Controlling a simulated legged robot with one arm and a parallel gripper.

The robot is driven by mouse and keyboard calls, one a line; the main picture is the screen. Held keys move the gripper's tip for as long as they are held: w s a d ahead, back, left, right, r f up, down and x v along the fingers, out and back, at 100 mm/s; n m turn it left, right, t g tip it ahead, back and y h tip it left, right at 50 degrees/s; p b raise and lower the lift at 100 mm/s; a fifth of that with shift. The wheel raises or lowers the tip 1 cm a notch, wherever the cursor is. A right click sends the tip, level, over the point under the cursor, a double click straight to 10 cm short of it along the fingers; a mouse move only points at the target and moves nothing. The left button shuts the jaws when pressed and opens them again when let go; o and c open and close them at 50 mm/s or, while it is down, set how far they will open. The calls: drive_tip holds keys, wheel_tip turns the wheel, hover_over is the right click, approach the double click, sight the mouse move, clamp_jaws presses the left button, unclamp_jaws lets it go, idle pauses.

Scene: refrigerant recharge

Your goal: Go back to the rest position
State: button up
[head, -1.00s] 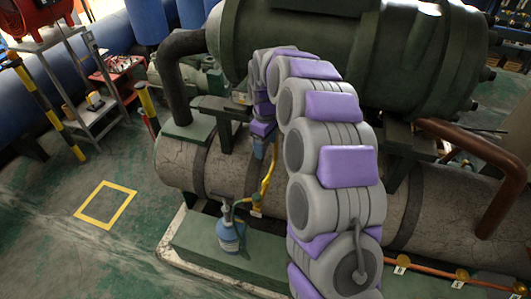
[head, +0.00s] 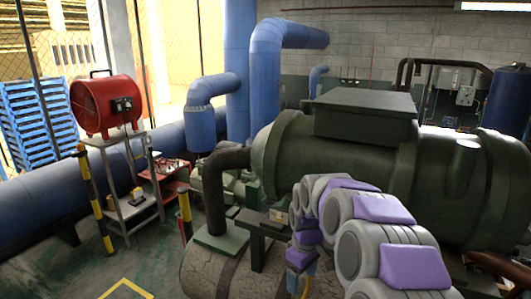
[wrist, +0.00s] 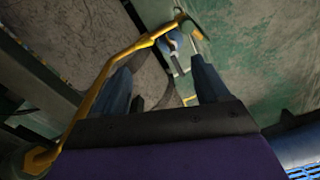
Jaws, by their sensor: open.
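My arm, grey with purple pads, rises at the lower right of the head view and bends down over the machine. My gripper shows in the wrist view (wrist: 162,75) with two blue-grey fingers spread apart and nothing held between them. A yellow pipe (wrist: 98,85) runs up the left of that view, beyond the left finger, to a fitting at the top. A small blue bottle (wrist: 176,42) stands farther down, seen between the fingers. In the head view the gripper is mostly hidden by my arm and the lower edge.
A dark green compressor (head: 330,150) fills the middle and right. A dark bent pipe (head: 214,190) stands left of it. A red fan drum (head: 105,105) sits on a metal stand at left, near yellow-black posts (head: 95,195). Green floor lies open at lower left.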

drive_tip(key=s+d+f+m+b, duration=0.2)
drive_tip(key=s+m+b, duration=0.1)
drive_tip(key=s, duration=1.6)
drive_tip(key=s+d+f+m+g+b, duration=0.1)
drive_tip(key=s+m, duration=0.5)
drive_tip(key=s, duration=1.2)
drive_tip(key=f+b, duration=0.1)
drive_tip(key=b, duration=0.1)
drive_tip(key=shift+s+d+g+b, duration=0.3)
drive_tip(key=shift+s+d+b, duration=0.05)
drive_tip(key=shift+s, duration=0.05)
